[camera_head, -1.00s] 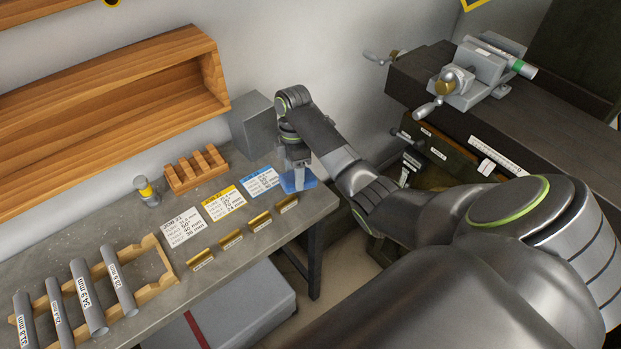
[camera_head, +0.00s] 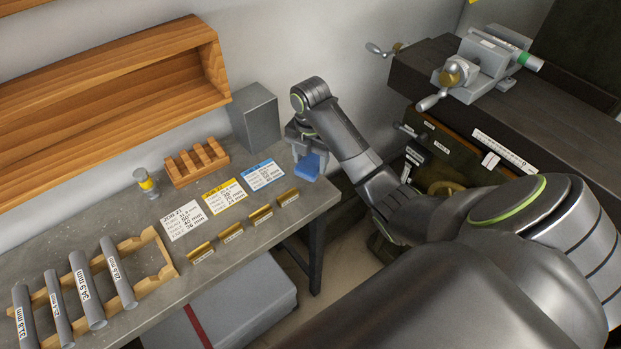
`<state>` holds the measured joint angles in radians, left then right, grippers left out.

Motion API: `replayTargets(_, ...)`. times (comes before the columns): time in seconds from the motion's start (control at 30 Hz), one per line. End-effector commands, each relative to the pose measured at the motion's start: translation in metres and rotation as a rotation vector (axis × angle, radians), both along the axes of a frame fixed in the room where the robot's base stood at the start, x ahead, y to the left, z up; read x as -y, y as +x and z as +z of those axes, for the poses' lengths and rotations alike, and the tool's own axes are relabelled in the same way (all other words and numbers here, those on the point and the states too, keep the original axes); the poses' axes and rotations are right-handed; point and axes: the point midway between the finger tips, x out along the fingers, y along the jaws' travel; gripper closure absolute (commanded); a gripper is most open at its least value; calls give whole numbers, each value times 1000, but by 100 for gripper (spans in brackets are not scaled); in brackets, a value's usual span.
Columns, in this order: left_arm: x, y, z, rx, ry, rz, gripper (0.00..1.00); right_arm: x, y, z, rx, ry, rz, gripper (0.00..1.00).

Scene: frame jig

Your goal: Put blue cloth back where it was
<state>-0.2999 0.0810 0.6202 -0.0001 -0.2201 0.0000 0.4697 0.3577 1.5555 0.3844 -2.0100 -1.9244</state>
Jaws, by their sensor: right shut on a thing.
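The blue cloth (camera_head: 307,168) is at the right end of the grey workbench (camera_head: 215,278), near its back right corner. My right gripper (camera_head: 304,158) is shut on the cloth, with the fingers pointing down. The cloth hangs bunched below the fingers. I cannot tell for sure whether its lower edge touches the bench or is just above it. My left gripper is not in view.
A grey block (camera_head: 254,117) stands just left of my right gripper. Job cards (camera_head: 223,196), brass label holders (camera_head: 261,215), a slotted wooden block (camera_head: 196,164) and a rack of labelled bars (camera_head: 154,284) occupy the bench. A vise (camera_head: 478,70) stands on the dark bench at right.

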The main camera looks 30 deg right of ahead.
Motion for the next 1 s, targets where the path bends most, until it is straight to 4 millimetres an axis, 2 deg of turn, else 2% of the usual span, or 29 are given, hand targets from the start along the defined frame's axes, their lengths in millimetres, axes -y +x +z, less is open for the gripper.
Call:
replayTargets(0.03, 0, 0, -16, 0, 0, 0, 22, 0, 0, -16, 0, 0, -1, 66)
replayTargets(0.1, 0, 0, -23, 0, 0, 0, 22, 0, 0, -23, 0, 0, -1, 66)
replayTargets(0.33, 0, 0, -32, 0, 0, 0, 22, 0, 0, -32, 0, 0, -2, 66)
replayTargets(0.47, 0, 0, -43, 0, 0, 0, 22, 0, 0, -44, 0, 0, -2, 66)
replayTargets(0.63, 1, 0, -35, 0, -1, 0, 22, 0, 0, -63, -2, 1, -3, 66)
replayTargets(0.97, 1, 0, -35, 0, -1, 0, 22, 0, 0, -67, -1, 0, -2, 66)
replayTargets(1.0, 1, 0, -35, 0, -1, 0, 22, 0, 0, -67, -1, 0, -2, 42)
